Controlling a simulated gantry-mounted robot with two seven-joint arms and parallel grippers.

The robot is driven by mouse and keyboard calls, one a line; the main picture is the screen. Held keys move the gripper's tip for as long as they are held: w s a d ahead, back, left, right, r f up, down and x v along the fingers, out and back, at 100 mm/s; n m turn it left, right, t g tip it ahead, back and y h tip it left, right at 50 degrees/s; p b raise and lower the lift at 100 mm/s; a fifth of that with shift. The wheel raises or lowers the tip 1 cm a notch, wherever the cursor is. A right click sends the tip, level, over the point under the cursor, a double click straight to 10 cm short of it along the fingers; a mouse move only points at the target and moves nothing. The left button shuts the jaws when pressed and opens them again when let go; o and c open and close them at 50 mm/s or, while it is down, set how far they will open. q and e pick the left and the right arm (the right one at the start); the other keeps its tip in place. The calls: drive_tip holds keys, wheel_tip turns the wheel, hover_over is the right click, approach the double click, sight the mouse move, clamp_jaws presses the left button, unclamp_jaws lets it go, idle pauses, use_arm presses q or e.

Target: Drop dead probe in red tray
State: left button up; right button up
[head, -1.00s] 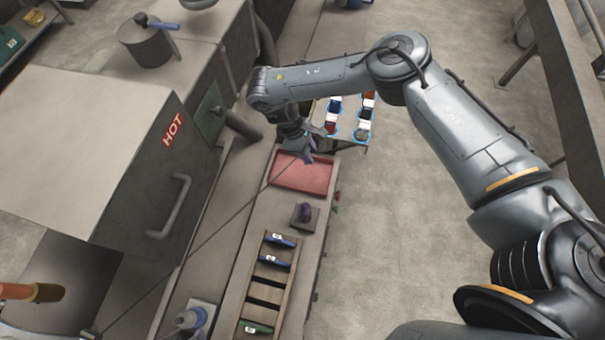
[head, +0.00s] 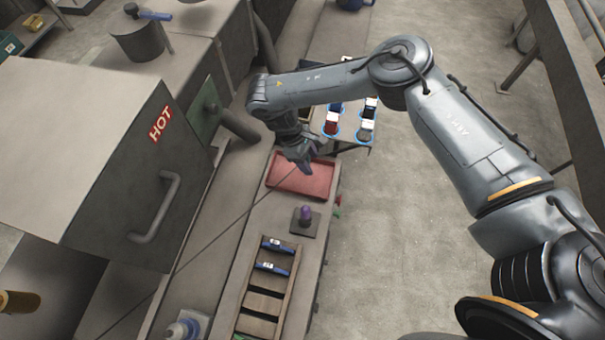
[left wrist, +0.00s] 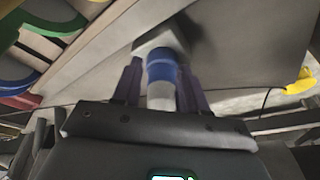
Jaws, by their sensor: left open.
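The red tray (head: 318,182) lies on the narrow bench in the head view. My right gripper (head: 306,168) is over the tray's far left part, pointing down. Its fingers are small and dark, and I cannot tell whether they are shut. A thin dark line (head: 215,238) runs from near this gripper to the lower left; I cannot tell whether it is the dead probe or its cable. In the left wrist view, my left gripper (left wrist: 160,85) is open, its purple fingers on either side of a blue-and-white cylinder (left wrist: 161,78). Contact is unclear.
A furnace marked HOT (head: 110,150) stands at left. Small coloured samples (head: 333,118) lie beyond the tray. Floor at right is clear.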

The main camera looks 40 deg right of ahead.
drive_tip(key=shift+o, duration=0.2)
drive_tip(key=p+v, duration=0.2)
drive_tip(key=v, duration=0.9)
drive_tip(key=shift+s, duration=0.1)
